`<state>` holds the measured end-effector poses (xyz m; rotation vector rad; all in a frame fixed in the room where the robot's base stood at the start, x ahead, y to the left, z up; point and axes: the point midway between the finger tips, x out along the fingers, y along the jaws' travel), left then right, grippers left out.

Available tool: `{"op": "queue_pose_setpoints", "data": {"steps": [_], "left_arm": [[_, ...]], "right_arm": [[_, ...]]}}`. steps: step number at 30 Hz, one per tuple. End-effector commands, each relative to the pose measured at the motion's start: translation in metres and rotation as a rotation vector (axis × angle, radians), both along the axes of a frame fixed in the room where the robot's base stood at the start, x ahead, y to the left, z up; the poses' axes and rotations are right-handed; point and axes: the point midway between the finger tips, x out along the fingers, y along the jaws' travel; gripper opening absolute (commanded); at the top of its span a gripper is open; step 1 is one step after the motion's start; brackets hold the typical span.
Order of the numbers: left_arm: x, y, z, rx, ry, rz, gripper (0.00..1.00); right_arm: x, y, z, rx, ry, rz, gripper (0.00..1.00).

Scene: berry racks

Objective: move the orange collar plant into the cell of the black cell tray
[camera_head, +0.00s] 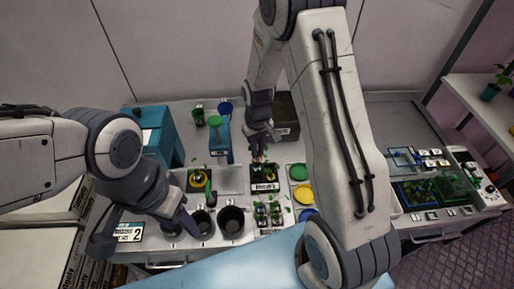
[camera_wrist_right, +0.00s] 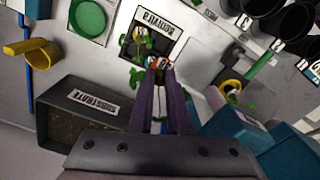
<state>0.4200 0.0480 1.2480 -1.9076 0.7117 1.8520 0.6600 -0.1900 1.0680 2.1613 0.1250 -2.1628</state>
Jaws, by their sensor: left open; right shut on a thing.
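My right gripper (camera_head: 259,150) is shut on the orange collar plant (camera_wrist_right: 158,63), gripping it near the orange and white collar. Green leaves stick out beside the fingertips (camera_wrist_right: 160,72) in the right wrist view. The black cell tray (camera_wrist_right: 168,48) with a white label lies just beyond the fingertips; in the head view the tray (camera_head: 264,187) is just below the right gripper. A small plant with a yellowish collar (camera_wrist_right: 137,36) stands in one of its cells. The fingers partly hide the near side of the tray. My left gripper (camera_head: 145,226) is open and empty at the bench's left front.
A substrate box (camera_wrist_right: 75,122) stands behind the tray. Another plant with a yellow ring (camera_head: 198,179) is to the left. Black pots (camera_head: 231,221) and several small plants in a labelled rack (camera_head: 270,214) stand in front.

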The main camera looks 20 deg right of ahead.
Motion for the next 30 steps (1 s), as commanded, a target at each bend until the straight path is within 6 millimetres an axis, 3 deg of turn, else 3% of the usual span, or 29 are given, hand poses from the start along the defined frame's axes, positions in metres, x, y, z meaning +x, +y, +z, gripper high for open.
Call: {"op": "queue_pose_setpoints", "data": {"steps": [30], "left_arm": [[0.0, 0.0, -0.067, 0.0, 0.001, 0.01, 0.5]], "right_arm": [[0.0, -0.001, -0.085, 0.0, 0.0, -0.002, 0.0]]}}
